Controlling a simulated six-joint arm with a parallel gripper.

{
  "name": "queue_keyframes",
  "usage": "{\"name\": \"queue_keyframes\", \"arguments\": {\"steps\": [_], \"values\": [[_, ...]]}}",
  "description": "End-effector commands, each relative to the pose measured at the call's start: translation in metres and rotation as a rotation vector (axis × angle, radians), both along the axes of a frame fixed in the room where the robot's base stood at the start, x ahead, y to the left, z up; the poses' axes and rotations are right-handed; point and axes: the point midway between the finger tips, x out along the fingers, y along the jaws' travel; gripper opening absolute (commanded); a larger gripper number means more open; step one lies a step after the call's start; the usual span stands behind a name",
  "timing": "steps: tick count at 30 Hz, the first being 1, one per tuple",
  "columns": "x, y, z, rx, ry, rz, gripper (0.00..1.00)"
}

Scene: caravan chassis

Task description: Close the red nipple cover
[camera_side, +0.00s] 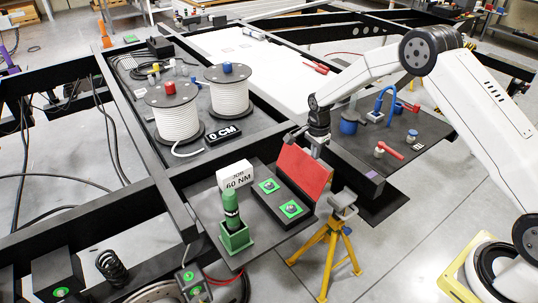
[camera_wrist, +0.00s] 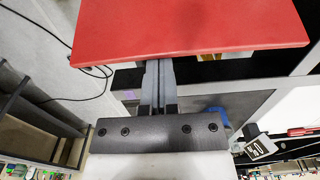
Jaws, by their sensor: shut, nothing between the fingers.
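The red cover (camera_side: 303,172) is a flat red panel. In the side view it stands raised and tilted along the right edge of a dark block (camera_side: 267,203) with two green-framed fittings. My gripper (camera_side: 317,151) is at the top right of the cover, on its far side. In the wrist view the red cover (camera_wrist: 185,25) fills the top of the picture. My gripper (camera_wrist: 158,66) is shut and empty, its fingers pointing at the cover's edge. The fingertips are close to the cover; I cannot tell whether they touch it. The cover's hinge is not clear to see.
A green tool (camera_side: 232,215) stands in a green holder left of the block, with a "60 NM" sign (camera_side: 236,176) behind it. A yellow tripod stand (camera_side: 330,245) is in front right. Two cable spools (camera_side: 177,112) and a tray of red and blue fittings (camera_side: 400,135) lie farther back.

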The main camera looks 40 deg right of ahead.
Motion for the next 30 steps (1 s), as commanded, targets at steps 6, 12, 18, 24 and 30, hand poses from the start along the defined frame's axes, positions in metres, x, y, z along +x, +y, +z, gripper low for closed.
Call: {"name": "queue_keyframes", "arguments": {"steps": [6, 12, 18, 24, 30], "values": [[0.000, 0.007, 0.003, -0.045, 0.000, 0.002, 0.00], [0.000, 0.019, 0.007, -0.133, -0.002, 0.005, 0.00], [0.000, 0.035, 0.010, -0.178, -0.001, 0.003, 0.00], [0.000, 0.061, 0.011, -0.177, 0.000, 0.003, 0.00], [0.000, 0.086, 0.008, -0.176, 0.000, 0.002, 0.00]]}}
